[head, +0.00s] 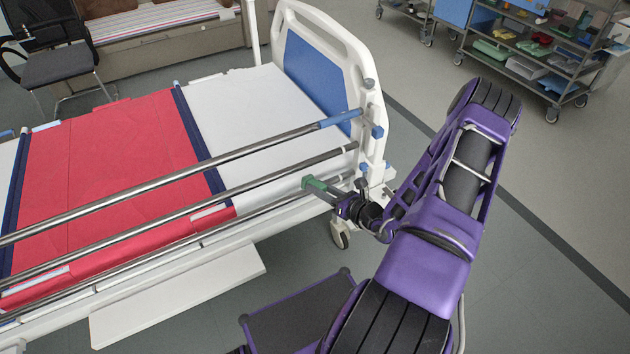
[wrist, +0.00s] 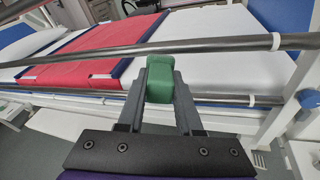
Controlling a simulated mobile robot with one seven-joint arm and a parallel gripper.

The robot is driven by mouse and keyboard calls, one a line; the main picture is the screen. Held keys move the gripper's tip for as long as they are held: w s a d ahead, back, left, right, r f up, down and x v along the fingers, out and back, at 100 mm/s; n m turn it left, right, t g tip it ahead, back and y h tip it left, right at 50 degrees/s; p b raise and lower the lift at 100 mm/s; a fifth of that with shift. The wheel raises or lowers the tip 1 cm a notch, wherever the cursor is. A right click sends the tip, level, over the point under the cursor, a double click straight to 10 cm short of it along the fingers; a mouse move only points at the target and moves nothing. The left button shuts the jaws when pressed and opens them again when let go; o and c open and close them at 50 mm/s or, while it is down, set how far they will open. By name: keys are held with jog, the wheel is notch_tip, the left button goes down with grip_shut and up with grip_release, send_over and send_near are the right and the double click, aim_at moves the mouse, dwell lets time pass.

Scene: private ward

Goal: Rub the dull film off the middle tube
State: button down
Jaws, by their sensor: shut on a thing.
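The bed's side rail has several parallel metal tubes. The middle tube (head: 270,181) runs the length of the bed, below the top tube (head: 150,187), and its right part looks darker and duller. A dull grey-brown tube also crosses the wrist view (wrist: 215,45), probably the middle one. My gripper (head: 318,187) is at the right end of the rail, near the headboard. It is shut on a green block (wrist: 160,72), held between both fingers. In the head view the block is just below the middle tube in the picture. I cannot tell whether it touches.
The white and blue headboard (head: 315,75) stands close to my gripper. A red sheet (head: 120,145) covers the bed's middle. A white side board (head: 180,303) juts out low beside the bed. A shelf cart (head: 545,50) stands at the back right; floor between is clear.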

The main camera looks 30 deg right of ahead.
aim_at(312, 179)
jog(key=shift+s, duration=1.05)
jog(key=shift+s, duration=0.1)
jog(key=s, duration=0.2)
jog(key=shift+s, duration=0.4)
jog(key=shift+w+r+b, duration=0.1)
jog(key=shift+w+b, duration=0.25)
jog(key=shift+w, duration=3.45)
jog(key=shift+w+a, duration=0.1)
jog(key=shift+w, duration=0.6)
jog(key=shift+s+a, duration=0.1)
jog(key=shift+a, duration=1.9)
